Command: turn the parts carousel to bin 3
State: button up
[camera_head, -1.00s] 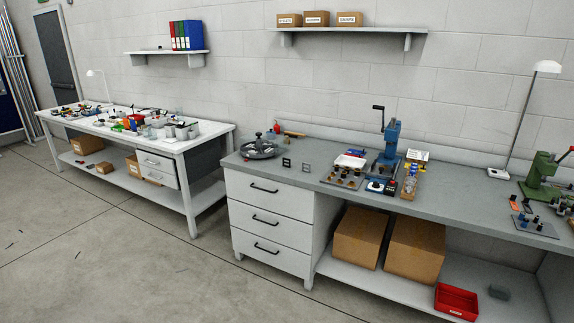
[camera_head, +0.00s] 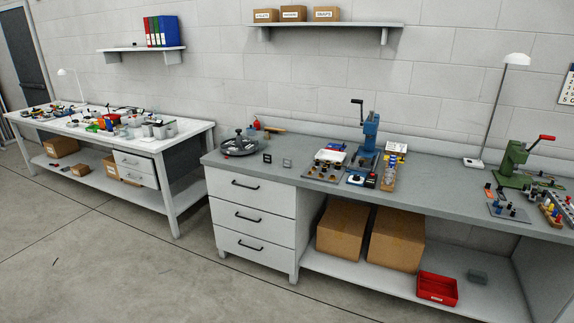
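The parts carousel (camera_head: 240,146) is a round grey dish with a dark knob in its middle. It sits at the left end of the grey workbench (camera_head: 330,187), above the drawers. It is too small here to read any bin number or tell which bin faces front. My gripper is not in this view.
A blue press (camera_head: 370,135) and trays of small parts stand right of the carousel; a green press (camera_head: 513,160) is farther right. A cluttered white table (camera_head: 185,137) stands to the left. A red bin (camera_head: 437,288) is on the lower shelf. The floor in front is clear.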

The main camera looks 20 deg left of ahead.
aim_at(239, 139)
jog(key=u, duration=1.25)
